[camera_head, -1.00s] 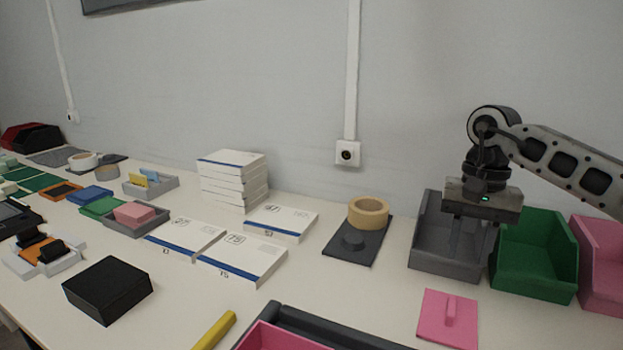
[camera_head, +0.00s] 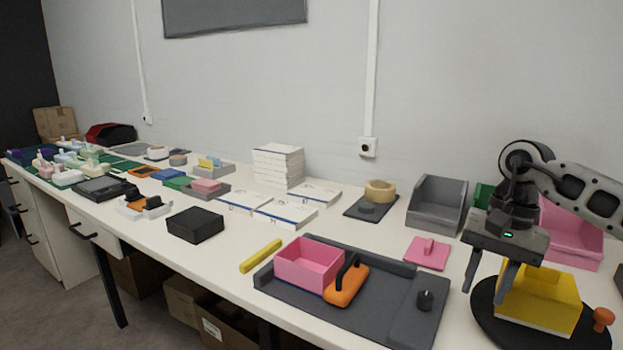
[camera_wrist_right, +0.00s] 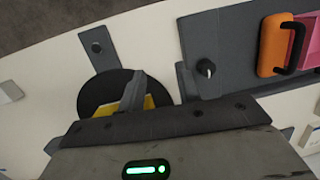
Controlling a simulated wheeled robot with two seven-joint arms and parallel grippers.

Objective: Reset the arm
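My right gripper (camera_head: 487,274) comes in from the right in the head view, fingers pointing down and spread apart with nothing between them. It appears in front of and above a yellow box (camera_head: 540,299) on a black round plate (camera_head: 490,318). In the right wrist view its two fingers (camera_wrist_right: 160,88) are apart. The black round plate (camera_wrist_right: 100,92) and a sliver of the yellow box (camera_wrist_right: 149,102) show behind them, partly hidden by the gripper. My left gripper is in neither view.
A grey bin (camera_head: 437,203), a pink bin (camera_head: 575,238) and a pink lid (camera_head: 428,253) stand nearby. An orange knob (camera_head: 600,319) is at right.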

